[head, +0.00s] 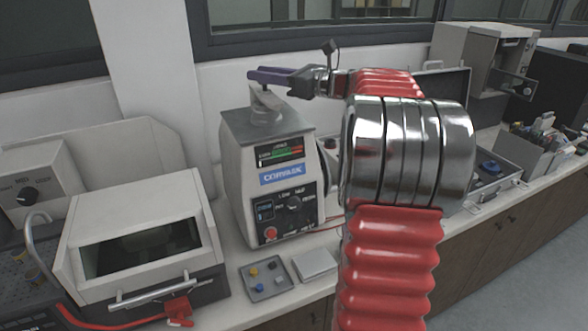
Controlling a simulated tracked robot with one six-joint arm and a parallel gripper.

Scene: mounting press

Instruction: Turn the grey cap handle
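The mounting press (243,170) is a white-grey box with a blue label and a dial panel, standing on the counter. On its top is a round grey cap (267,117) with a handle rising from it. My gripper (258,77) has purple fingers and reaches in from the right, level, over the top of the cap. The fingers overlap the upper end of the handle, so that end is partly hidden. I cannot tell whether they touch the handle or how far apart they are.
A white machine with a dark window (150,250) and front bar stands to the left. A small grey tray (265,290) with coloured pieces lies in front of the press. An open case (490,178) and a bin of tools lie beyond.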

